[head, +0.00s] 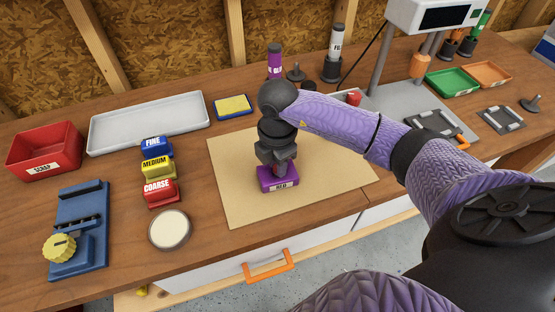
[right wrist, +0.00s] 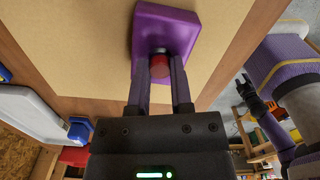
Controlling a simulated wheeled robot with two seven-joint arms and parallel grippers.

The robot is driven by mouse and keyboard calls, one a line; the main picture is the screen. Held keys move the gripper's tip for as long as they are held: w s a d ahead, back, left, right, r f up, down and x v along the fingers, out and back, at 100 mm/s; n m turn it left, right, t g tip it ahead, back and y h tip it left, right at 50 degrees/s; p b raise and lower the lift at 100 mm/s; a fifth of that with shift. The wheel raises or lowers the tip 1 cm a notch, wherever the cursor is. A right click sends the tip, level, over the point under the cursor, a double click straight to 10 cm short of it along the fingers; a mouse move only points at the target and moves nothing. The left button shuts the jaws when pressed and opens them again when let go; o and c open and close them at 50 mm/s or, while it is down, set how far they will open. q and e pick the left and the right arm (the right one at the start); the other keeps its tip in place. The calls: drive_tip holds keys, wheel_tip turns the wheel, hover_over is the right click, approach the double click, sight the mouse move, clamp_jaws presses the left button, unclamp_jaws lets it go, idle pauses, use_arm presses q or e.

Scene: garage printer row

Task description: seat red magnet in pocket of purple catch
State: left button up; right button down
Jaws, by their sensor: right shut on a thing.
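The purple catch (head: 268,184) lies on the tan mat, its labelled side facing me. My right gripper (head: 279,168) points down over it. In the right wrist view the fingers (right wrist: 160,75) are shut on the red magnet (right wrist: 160,65), a small round red piece. The magnet is at the purple catch's (right wrist: 180,28) face, in front of a dark round spot. I cannot tell how deep it sits or whether it touches the pocket. The head view hides the magnet behind the fingers. My left gripper cannot be made out.
The tan mat (head: 235,200) is mostly bare around the catch. To the left are blue, yellow and red labelled blocks (head: 160,191), a round pale-topped disc (head: 169,229) and a blue fixture (head: 85,215). A white tray (head: 150,123) lies behind. A printer (head: 430,15) stands at back right.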

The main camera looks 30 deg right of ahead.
idle(0.3)
drive_tip(key=shift+c, duration=0.2)
unclamp_jaws()
idle(0.4)
wheel_tip(320, 180, up, 9)
drive_tip(key=shift+f+p, duration=0.1)
drive_tip(key=shift+p, duration=0.95)
drive_tip(key=shift+r, duration=0.55)
